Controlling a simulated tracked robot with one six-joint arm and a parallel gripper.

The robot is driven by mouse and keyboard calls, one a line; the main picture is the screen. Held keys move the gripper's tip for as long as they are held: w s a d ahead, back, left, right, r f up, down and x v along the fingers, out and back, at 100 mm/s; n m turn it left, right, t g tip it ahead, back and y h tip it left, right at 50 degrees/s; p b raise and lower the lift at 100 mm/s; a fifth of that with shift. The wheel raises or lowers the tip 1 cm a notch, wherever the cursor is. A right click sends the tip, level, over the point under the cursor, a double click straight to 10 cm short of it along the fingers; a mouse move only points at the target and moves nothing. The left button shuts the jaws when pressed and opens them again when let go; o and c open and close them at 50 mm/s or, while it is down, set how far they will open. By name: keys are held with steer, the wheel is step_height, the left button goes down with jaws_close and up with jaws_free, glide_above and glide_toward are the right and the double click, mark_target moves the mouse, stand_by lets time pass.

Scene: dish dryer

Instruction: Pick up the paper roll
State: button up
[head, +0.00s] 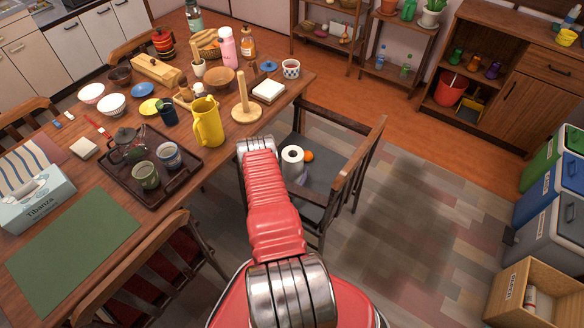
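The white paper roll (292,162) stands upright on the dark seat of a wooden chair (375,145), with its round top hole facing up. An orange fruit (308,156) lies right beside it on the seat. My red arm reaches up from the bottom of the picture and ends in a metal joint just left of the roll. My gripper does not show; it seems hidden beyond that joint. An empty wooden roll holder (243,102) with an upright peg stands on the table, near its right edge.
The wooden table (215,160) fills the left, crowded with a yellow pitcher (208,122), a dark tray (186,186), bowls and bottles. Chair arms and backrest border the seat. Open floor (430,220) lies right of the chair; bins (560,215) stand at the far right.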

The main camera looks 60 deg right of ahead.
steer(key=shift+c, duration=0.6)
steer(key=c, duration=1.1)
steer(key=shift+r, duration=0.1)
